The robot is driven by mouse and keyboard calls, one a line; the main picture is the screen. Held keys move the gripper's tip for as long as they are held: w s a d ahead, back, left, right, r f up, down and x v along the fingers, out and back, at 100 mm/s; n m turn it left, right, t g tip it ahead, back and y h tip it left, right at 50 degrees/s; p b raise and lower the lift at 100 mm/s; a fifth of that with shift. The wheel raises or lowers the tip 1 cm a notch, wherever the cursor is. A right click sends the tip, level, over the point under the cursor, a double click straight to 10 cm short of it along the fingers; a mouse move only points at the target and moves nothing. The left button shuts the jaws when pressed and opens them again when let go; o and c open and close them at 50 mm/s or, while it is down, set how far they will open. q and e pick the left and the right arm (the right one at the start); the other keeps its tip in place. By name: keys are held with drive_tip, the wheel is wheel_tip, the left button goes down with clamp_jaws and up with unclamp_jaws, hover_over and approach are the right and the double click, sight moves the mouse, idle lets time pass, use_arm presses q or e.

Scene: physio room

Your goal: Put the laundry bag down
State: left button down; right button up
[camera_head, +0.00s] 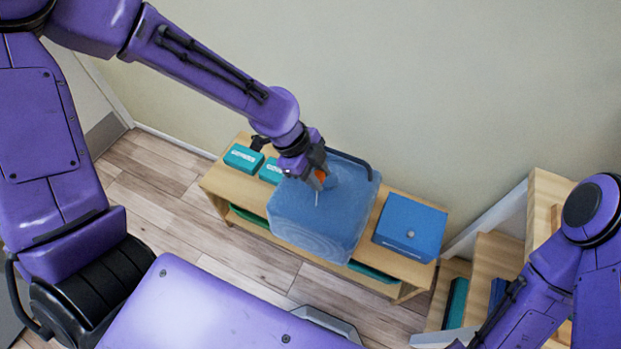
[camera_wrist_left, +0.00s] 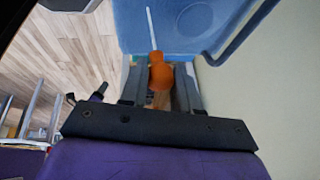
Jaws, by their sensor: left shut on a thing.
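The laundry bag appears to be the bulky, see-through blue shape (camera_head: 318,225) over the middle of the wooden shelf unit; its top also shows in the left wrist view (camera_wrist_left: 180,28). An orange knob-like piece (camera_wrist_left: 158,75) with a thin white cord or stick lies at its top. My left gripper (camera_head: 318,178) is above the bag and shut on this orange piece, which sits between its fingers in the left wrist view (camera_wrist_left: 160,85). I cannot tell whether the bag's underside touches the shelf. My right arm enters at the right, with its gripper out of view.
The low wooden shelf unit (camera_head: 213,183) stands against the wall. Teal boxes (camera_head: 243,158) are left of the bag, and a blue box (camera_head: 410,227) is close on its right. Wooden steps (camera_head: 497,262) stand further right. Bare floor (camera_head: 165,205) lies to the left.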

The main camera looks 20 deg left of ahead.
use_arm(q)
drive_tip(key=w+a+f, duration=0.1)
drive_tip(key=w+f, duration=0.1)
drive_tip(key=w, duration=0.1)
drive_tip(key=w+a+f+p, duration=0.1)
drive_tip(key=w+f, duration=0.2)
drive_tip(key=w+a+f, duration=0.1)
drive_tip(key=w+f, duration=0.2)
drive_tip(key=shift+w, duration=0.35)
drive_tip(key=shift+f+p, duration=0.7)
drive_tip(key=shift+f, duration=0.25)
drive_tip(key=shift+s+f, duration=0.15)
drive_tip(key=shift+f, duration=0.35)
drive_tip(key=c, duration=1.2)
unclamp_jaws()
drive_tip(key=shift+s+f, duration=0.1)
drive_tip(key=shift+f, duration=0.1)
drive_tip(key=o, duration=0.4)
